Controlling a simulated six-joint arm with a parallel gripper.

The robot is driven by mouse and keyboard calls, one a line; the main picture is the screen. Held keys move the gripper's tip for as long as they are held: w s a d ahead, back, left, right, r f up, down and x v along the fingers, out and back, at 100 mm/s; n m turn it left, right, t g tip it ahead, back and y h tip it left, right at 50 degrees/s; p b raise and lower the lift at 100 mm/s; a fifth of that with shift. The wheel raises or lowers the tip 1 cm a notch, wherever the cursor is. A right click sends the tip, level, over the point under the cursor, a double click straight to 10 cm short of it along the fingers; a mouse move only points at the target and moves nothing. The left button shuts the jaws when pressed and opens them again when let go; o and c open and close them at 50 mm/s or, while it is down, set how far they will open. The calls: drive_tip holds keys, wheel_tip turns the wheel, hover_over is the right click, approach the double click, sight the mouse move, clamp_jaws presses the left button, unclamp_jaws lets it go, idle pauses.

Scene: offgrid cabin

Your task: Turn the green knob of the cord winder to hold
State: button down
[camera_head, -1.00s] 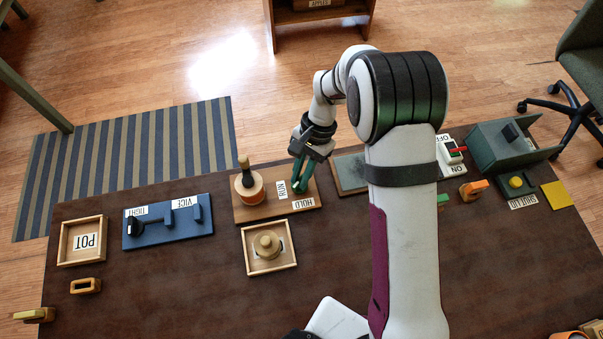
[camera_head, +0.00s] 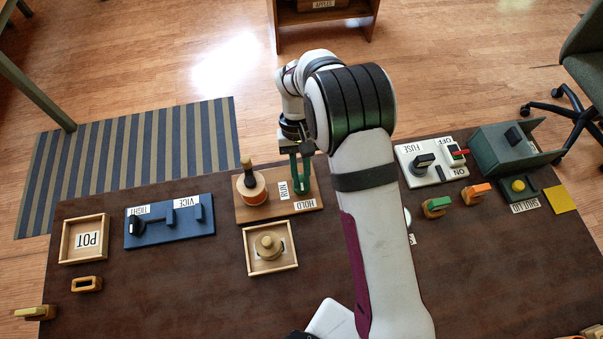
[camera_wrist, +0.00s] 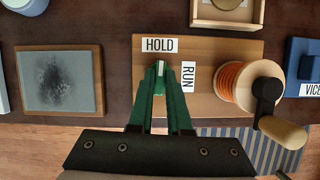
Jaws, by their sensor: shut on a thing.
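The cord winder is a wooden board (camera_head: 270,212) with an orange cord spool (camera_head: 254,194) and a crank with a wooden handle, which also shows in the wrist view (camera_wrist: 285,134). The HOLD label (camera_wrist: 160,45) and the RUN label (camera_wrist: 189,76) are on the board. The green knob (camera_wrist: 160,68) is mostly hidden between my fingers; its white mark points toward HOLD in the wrist view. My gripper (camera_head: 301,190), with green fingers, is shut on the knob, its fingertips (camera_wrist: 160,82) close around it.
A blue vice panel (camera_head: 180,232) lies to the left, and a wooden tray with a round piece (camera_head: 268,246) lies in front of the winder. A white fuse panel (camera_head: 432,165) is to the right. A grey pad (camera_wrist: 60,80) lies beside the board in the wrist view.

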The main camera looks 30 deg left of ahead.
drive_tip(key=shift+n+h, duration=0.3)
drive_tip(key=shift+n, duration=0.2)
drive_tip(key=c, duration=0.9)
unclamp_jaws()
drive_tip(key=shift+o, duration=0.2)
drive_tip(key=v, duration=1.6)
drive_tip(key=shift+s, duration=0.2)
drive_tip(key=shift+d, duration=0.15)
